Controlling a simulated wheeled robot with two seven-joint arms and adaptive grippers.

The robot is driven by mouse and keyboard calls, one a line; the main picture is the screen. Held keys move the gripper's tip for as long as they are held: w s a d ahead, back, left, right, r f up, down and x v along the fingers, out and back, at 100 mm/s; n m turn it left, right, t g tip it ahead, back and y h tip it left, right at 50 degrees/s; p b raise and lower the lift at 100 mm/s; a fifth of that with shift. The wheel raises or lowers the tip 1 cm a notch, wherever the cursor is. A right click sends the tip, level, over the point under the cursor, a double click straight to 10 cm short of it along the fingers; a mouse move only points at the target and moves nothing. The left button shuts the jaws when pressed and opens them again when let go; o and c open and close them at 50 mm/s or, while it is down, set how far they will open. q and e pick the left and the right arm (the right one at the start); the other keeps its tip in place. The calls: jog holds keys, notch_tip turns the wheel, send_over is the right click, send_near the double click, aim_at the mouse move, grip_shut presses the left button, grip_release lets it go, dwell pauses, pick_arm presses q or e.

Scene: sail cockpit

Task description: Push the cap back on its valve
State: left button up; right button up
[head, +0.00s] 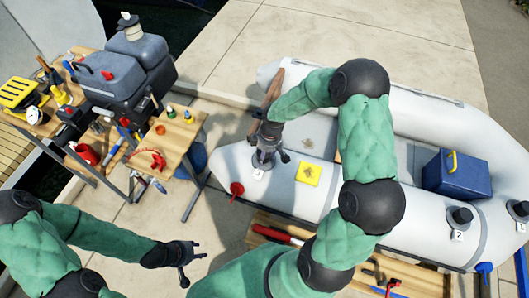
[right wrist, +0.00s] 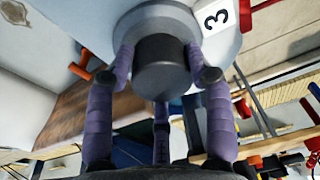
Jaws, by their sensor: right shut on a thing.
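The inflatable boat (head: 300,195) has a valve at its left end, beside a white label (head: 258,174). In the right wrist view the valve's round grey base (right wrist: 185,22) shows next to a label with a 3 (right wrist: 215,17). A dark cylindrical cap (right wrist: 162,68) is in front of the base; I cannot tell whether it is seated. My right gripper (head: 265,156) is over this valve, and its purple fingers (right wrist: 165,85) are shut around the cap. My left gripper (head: 192,262) is open and empty, low over the paving.
Other dark valves (head: 460,217) sit on the right of the boat, near a blue box (head: 456,174). A yellow square (head: 308,174) lies on the boat. A red round piece (head: 237,188) is at the boat's edge. A wooden tool bench (head: 180,137) stands at left; paving between is mostly clear.

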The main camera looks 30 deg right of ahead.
jog(key=shift+f, duration=0.25)
jog(key=o, duration=0.8)
jog(key=r+p, duration=0.6)
jog(key=r, duration=0.1)
jog(key=s+d+r+p, duration=0.1)
jog(key=r+p, duration=0.1)
jog(key=r, duration=0.2)
jog(key=shift+p, duration=0.4)
dwell(0.4)
jog(key=s+a+f+m+y, duration=0.1)
jog(key=s+a+f+m, duration=0.2)
jog(key=s+a+f, duration=0.1)
jog(key=s+a+f+m+y, duration=0.1)
jog(key=s+a+f+m, duration=0.3)
jog(key=a, duration=0.5)
jog(key=s+a+f+m, duration=0.3)
jog(key=s+a+f, duration=0.3)
jog(key=s, duration=0.2)
jog(key=shift+a+f+m+g+y, duration=0.15)
jog(key=shift+f+m+g+y, duration=0.15)
jog(key=shift+g+y, duration=0.1)
